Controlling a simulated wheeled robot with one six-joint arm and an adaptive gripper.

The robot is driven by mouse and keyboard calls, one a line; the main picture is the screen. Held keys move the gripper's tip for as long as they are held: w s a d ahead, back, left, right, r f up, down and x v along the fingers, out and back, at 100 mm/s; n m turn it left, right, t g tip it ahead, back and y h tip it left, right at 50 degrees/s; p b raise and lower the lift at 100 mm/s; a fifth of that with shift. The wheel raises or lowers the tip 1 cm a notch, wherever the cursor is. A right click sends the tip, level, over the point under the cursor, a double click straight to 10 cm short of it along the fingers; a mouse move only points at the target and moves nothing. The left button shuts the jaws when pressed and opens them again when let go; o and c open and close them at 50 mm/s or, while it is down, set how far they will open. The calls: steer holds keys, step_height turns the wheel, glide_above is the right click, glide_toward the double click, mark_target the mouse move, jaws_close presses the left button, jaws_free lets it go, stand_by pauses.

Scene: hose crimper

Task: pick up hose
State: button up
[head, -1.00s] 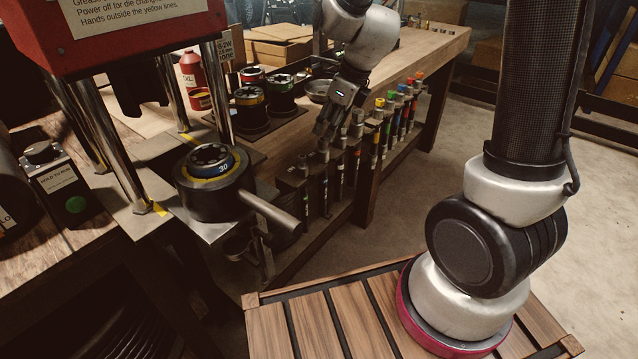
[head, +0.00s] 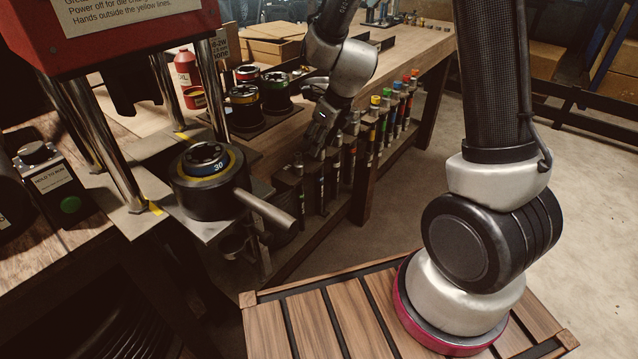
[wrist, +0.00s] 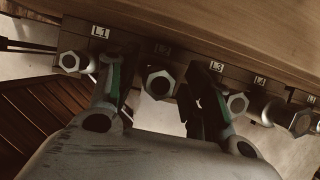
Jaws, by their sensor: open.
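Several hoses stand in a rack along the bench's front edge, dark with metal hex ends; one of them (head: 378,115) has a yellow top. In the wrist view the rack strip (wrist: 130,41) bears labels L1, L3 and L4, with another label in shadow between. My gripper (wrist: 160,92) is open there, its two fingers on either side of one hex hose end (wrist: 160,82) under the shadowed label. I cannot tell whether they touch it. Another hose end (wrist: 75,61) is left of the fingers under L1. In the head view my gripper (head: 309,150) is low at the rack, its fingertips hard to make out.
The crimper (head: 205,180) with its 30 die and a protruding bar stands left of the rack. Die sets (head: 277,95) and a red bottle (head: 186,72) stand on the bench behind. Open floor (head: 440,135) lies right of the rack.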

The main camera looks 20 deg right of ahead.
steer(key=shift+c, duration=0.2)
steer(key=c, duration=1)
steer(key=shift+r, duration=0.15)
